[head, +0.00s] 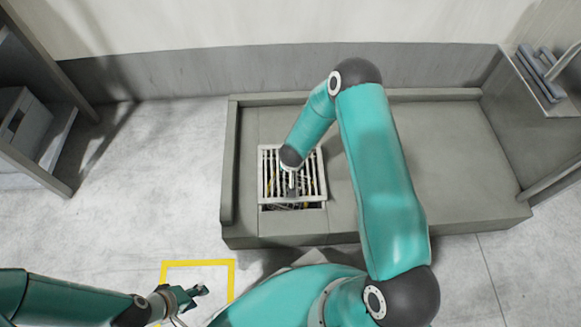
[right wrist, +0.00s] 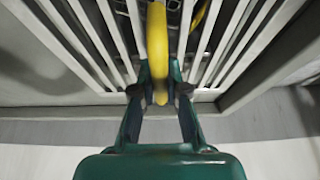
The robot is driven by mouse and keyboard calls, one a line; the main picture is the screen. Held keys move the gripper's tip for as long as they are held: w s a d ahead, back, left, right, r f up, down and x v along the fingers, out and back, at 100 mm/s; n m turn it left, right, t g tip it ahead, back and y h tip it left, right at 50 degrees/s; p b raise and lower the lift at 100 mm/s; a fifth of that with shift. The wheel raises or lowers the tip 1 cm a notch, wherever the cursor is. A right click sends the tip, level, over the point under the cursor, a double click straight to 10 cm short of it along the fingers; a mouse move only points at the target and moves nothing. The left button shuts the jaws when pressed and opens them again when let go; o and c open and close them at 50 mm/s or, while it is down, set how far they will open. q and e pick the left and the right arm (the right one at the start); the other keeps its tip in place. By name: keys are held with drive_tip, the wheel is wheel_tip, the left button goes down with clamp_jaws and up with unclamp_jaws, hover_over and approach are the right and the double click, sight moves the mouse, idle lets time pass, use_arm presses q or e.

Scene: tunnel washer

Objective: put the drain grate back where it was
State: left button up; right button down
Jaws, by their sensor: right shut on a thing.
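The drain grate (head: 312,172), a pale slatted frame, lies over the drain opening (head: 293,207) in the grey raised slab. A dark strip of the opening shows along its near edge. My right gripper (head: 292,191) reaches down onto the grate from above. In the right wrist view its fingers (right wrist: 160,93) are shut on a yellow curved handle (right wrist: 157,45) in front of the grate's bars (right wrist: 228,50). Whether the grate is raised or resting is hard to tell. My left gripper (head: 197,291) is low at the left, away from the grate; its jaw gap is unclear.
The slab (head: 450,160) has a raised rim at its left and back. A yellow floor marking (head: 198,264) lies near my left gripper. Shelving (head: 35,130) stands at the far left and a rack (head: 545,75) at the upper right. The slab's right part is clear.

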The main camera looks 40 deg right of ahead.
wheel_tip(320, 180, down, 6)
drive_tip(key=b, duration=0.6)
drive_tip(key=shift+w+f, duration=0.1)
drive_tip(key=shift+f+b, duration=0.5)
drive_tip(key=shift+b, duration=0.05)
idle(0.5)
